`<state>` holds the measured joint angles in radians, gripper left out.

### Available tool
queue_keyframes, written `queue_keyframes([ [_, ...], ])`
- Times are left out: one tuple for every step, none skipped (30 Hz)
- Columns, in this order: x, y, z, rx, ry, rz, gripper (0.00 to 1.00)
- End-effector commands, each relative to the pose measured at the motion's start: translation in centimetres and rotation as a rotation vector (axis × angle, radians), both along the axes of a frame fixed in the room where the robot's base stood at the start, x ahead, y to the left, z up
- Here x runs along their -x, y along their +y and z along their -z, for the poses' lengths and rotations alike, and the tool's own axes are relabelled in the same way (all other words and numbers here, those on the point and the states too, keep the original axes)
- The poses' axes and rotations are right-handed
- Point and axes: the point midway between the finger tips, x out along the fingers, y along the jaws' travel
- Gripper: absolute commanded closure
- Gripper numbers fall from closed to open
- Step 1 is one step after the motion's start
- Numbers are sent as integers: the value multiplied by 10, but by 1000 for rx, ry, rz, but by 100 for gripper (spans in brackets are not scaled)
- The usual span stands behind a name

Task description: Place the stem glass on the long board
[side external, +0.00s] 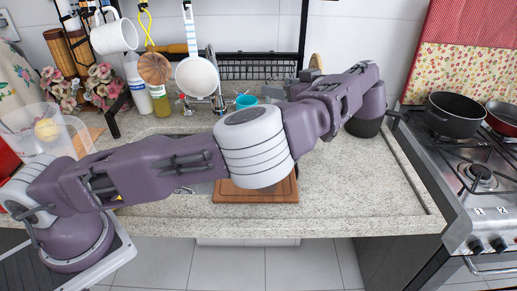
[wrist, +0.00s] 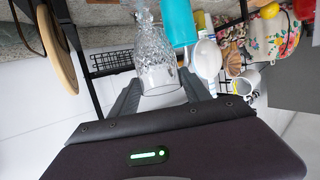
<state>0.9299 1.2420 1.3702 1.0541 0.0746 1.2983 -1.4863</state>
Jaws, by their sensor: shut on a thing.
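The stem glass (wrist: 157,45) is clear cut glass with a patterned bowl, a smooth clear end toward my gripper and a narrow part at the top of the wrist view. My gripper (wrist: 160,93) has its two grey fingers on either side of the smooth end and is shut on it. In the side view I cannot make out the glass, and my arm largely hides the gripper. A brown wooden board (side external: 256,192), likely the long board, lies flat on the counter near its front edge. My arm crosses above it and hides its back part.
A turquoise cup (side external: 245,101) stands behind the arm, and bottles (side external: 138,88) stand at the back left. A white mug (side external: 114,36) and a pan (side external: 197,76) hang from the rack. The stove with a black pot (side external: 454,113) is at right. The counter (side external: 365,195) right of the board is clear.

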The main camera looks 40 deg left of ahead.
Motion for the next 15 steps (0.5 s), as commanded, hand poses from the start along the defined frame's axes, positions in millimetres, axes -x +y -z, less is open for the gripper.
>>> queue_keyframes([
  [0,0,12,-2,5,1,100],
  [0,0,20,-2,6,1,100],
  [1,0,30,-4,5,0,100],
  [0,0,37,-3,5,1,100],
  [0,0,44,-3,4,1,100],
  [0,0,51,-3,2,1,100],
  [0,0,55,-2,2,2,100],
  [0,0,58,-2,2,2,100],
  [0,0,63,-2,2,2,100],
  [0,0,67,-1,2,2,100],
  [0,0,71,-1,2,2,100],
  [0,0,78,-1,2,2,100],
  [0,0,84,-3,3,2,100],
  [0,0,90,-3,3,2,100],
  [0,0,96,-2,3,2,100],
])
